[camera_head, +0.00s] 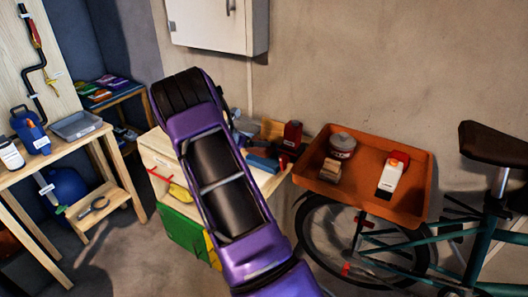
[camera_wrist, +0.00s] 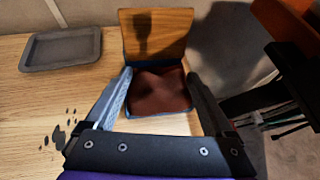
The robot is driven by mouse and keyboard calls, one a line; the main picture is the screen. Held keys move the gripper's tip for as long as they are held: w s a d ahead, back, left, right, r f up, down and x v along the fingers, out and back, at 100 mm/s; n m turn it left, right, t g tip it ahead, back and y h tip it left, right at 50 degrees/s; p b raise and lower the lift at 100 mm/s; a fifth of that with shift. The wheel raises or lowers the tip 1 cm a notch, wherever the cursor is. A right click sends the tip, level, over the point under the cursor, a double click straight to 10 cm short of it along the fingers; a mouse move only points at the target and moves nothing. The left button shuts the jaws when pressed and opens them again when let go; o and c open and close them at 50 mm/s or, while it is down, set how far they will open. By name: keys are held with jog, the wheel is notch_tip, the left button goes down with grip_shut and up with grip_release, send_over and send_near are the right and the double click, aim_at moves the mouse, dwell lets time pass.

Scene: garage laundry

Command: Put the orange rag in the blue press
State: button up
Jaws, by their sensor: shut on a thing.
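My gripper (camera_wrist: 159,74) is over the workbench, with a finger on each side of a dark reddish-brown, slightly wavy cloth that appears to be the orange rag (camera_wrist: 162,90). The gripper is shut on it. The cloth lies over or in the blue-edged press (camera_wrist: 127,55), whose wooden board stands raised behind it. Whether the cloth rests on the press or hangs just above it, I cannot tell. In the head view the blue press (camera_head: 262,163) shows beside my purple arm.
A grey tray (camera_wrist: 60,50) lies on the bench, left of the press. An orange tray (camera_head: 415,190) with a white bottle and other items is farther right, above a bicycle (camera_head: 365,240). A white cabinet (camera_head: 210,25) hangs on the wall.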

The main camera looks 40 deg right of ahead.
aim_at(253, 151)
notch_tip(253, 151, down, 5)
jog(key=shift+d, duration=0.1)
jog(key=d, duration=0.4)
jog(key=shift+w+f, duration=0.35)
jog(key=shift+f, duration=0.05)
jog(key=shift+a+f, duration=0.1)
jog(key=shift+f, duration=0.05)
jog(key=shift+f, duration=0.1)
jog(key=shift+f, duration=0.15)
jog(key=o, duration=1.1)
